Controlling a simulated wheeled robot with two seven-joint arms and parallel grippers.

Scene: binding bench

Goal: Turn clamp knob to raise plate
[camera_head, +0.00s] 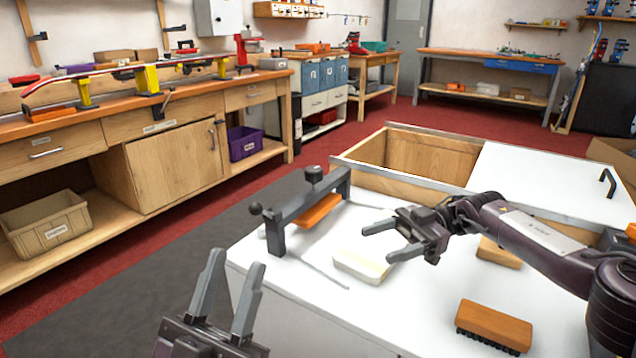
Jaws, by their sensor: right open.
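The clamp (283,222) is a dark grey bridge-shaped frame on the white bench top (345,315), near its left edge. A dark round knob (314,174) sits on top of its bar. A black ball-ended handle (256,208) sticks out at its left end. An orange plate (319,211) lies under the bar; its gap to the bench is hard to judge. My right gripper (383,241) is open and empty, right of the clamp and apart from it, above a pale block (363,265). My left gripper (237,258) is open and empty, in front of the clamp and left of the bench's front edge.
A brush with dark bristles (495,324) lies at the front right, and a wooden block (499,252) lies behind it under my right arm. An open wooden compartment (432,158) and a white lid with a handle (608,183) are at the back. A thin grey rod (320,273) lies near the clamp.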

